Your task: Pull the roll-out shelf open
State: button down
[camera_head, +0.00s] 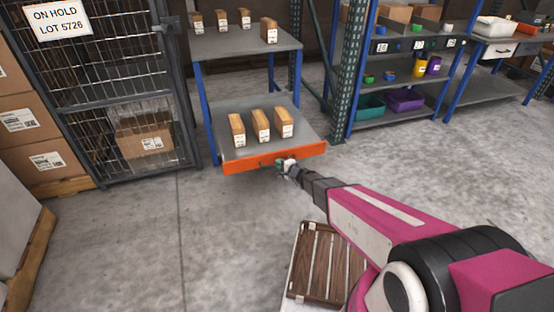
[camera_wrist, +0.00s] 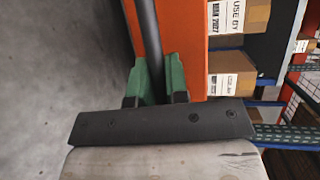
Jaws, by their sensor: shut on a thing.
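The roll-out shelf (camera_head: 270,140) is a grey tray with an orange front edge (camera_head: 240,166), low in a rack with blue posts. It stands out forward of the upper shelf. Several small cartons (camera_head: 261,125) stand upright on it. In the wrist view the orange front (camera_wrist: 189,45) runs beside a dark bar handle (camera_wrist: 149,40). My gripper (camera_head: 285,166) is at the front edge, right of its middle. Its green fingers (camera_wrist: 154,85) are shut around the handle.
A wire cage (camera_head: 110,90) with a carton stands to the left. A slatted wooden platform (camera_head: 325,262) lies near my arm.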

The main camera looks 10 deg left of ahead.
jog(key=shift+s+d, duration=0.25)
jog(key=shift+s, duration=0.2)
jog(key=c, duration=1.1)
grip_release()
jog(key=shift+c, duration=0.2)
jog(key=v, duration=1.1)
jog(key=shift+w, duration=0.1)
